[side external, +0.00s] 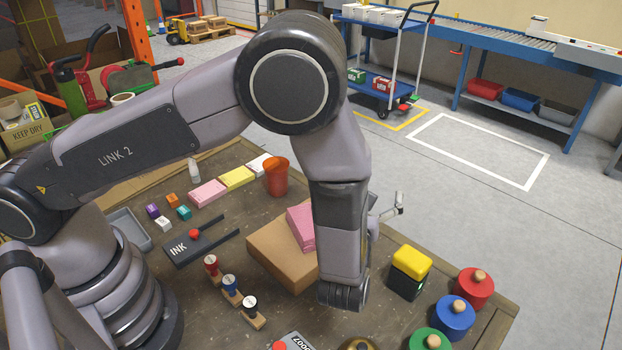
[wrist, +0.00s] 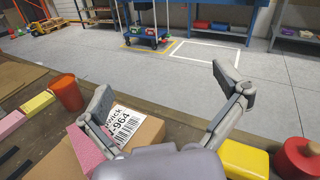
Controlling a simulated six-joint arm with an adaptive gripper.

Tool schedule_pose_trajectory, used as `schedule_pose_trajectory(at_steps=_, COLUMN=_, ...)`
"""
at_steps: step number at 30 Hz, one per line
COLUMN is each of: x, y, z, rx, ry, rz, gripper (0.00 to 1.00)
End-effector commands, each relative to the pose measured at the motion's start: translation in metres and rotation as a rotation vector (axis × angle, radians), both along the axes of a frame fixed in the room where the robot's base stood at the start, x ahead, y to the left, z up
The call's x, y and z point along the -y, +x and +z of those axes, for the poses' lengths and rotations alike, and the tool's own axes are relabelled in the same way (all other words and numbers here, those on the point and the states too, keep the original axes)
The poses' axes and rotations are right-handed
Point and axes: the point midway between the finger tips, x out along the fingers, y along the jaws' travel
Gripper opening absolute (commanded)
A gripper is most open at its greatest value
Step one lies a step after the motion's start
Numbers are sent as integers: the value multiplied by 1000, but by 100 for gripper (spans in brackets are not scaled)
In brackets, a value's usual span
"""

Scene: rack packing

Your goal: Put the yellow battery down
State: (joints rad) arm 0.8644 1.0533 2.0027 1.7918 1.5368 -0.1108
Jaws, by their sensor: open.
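The yellow battery (side external: 409,270), a block with a yellow top and a dark lower part, stands upright on the table to the right of my wrist. Its yellow top also shows at the lower right of the wrist view (wrist: 243,160). My gripper (wrist: 168,100) is open, with its two fingers spread wide and nothing between them. The battery is outside the fingers, beside and below the right one. In the side view, only part of one finger shows past my arm; the rest is hidden.
A cardboard box (side external: 275,250) with a pink stack (side external: 301,226) on it is left of my wrist. Red (side external: 474,288), blue (side external: 454,317) and green (side external: 430,340) knobbed discs stand right of the battery. An orange cup (side external: 277,176) and stamps (side external: 230,286) are further left.

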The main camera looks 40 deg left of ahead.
Motion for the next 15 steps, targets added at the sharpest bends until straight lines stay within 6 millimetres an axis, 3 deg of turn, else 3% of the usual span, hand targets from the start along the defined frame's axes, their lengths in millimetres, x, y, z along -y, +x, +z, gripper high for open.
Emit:
schedule_pose_trajectory(at_steps=1, x=-36, y=4, z=38, rx=17, ry=-88, rz=150, gripper=98)
schedule_pose_trajectory(at_steps=4, x=-102, y=-11, z=88, rx=28, ry=-263, rz=425, gripper=98)
schedule_pose_trajectory(at_steps=6, x=-143, y=-31, z=116, rx=41, ry=-403, rz=604, gripper=98)
schedule_pose_trajectory(at_steps=10, x=-200, y=-84, z=153, rx=72, ry=-702, rz=902, gripper=98)
schedule_pose_trajectory(at_steps=15, x=-235, y=-161, z=179, rx=145, ry=-1160, rz=1203, gripper=98)
